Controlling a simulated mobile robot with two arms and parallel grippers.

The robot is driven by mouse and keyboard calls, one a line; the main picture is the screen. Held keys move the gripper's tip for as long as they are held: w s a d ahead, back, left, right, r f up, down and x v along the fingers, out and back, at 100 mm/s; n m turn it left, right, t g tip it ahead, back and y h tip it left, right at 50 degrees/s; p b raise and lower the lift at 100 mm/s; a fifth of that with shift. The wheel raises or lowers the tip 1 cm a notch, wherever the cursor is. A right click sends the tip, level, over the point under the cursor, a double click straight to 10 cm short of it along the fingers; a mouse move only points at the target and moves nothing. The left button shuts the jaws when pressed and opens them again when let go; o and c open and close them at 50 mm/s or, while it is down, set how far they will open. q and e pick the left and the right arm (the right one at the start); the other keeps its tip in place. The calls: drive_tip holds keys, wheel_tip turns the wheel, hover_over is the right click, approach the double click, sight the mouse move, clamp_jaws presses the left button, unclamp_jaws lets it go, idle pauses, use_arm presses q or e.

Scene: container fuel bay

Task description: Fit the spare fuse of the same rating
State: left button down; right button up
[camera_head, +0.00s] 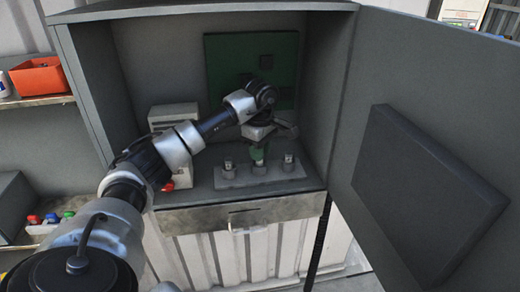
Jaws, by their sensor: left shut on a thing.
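My left gripper (262,137) reaches into the open grey cabinet and points down. It is shut on a small green fuse (258,153). The fuse is at the middle position of the grey fuse block (238,180) on the cabinet floor. I cannot tell whether the fuse is seated or just above its socket. A post stands at the left (229,165) and another at the right (288,162) of the block. A pale rack (42,230) with red, blue and green capped pieces sits at lower left. My right gripper is not in view.
The cabinet door (400,80) stands open at right, with a dark panel (430,185) on it. A green board (228,58) is on the back wall. A pale box (172,115) stands left inside. A drawer (205,217) is below. A red bin (38,76) is on the left shelf.

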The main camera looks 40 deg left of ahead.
use_arm(q)
drive_tip(key=shift+f, duration=0.1)
drive_tip(key=shift+f+b, duration=0.45)
drive_tip(key=shift+f, duration=0.1)
drive_tip(key=shift+f, duration=0.15)
drive_tip(key=shift+f+b, duration=0.3)
drive_tip(key=shift+f, duration=0.05)
idle(0.3)
drive_tip(key=c, duration=0.9)
unclamp_jaws()
drive_tip(key=shift+r, duration=0.1)
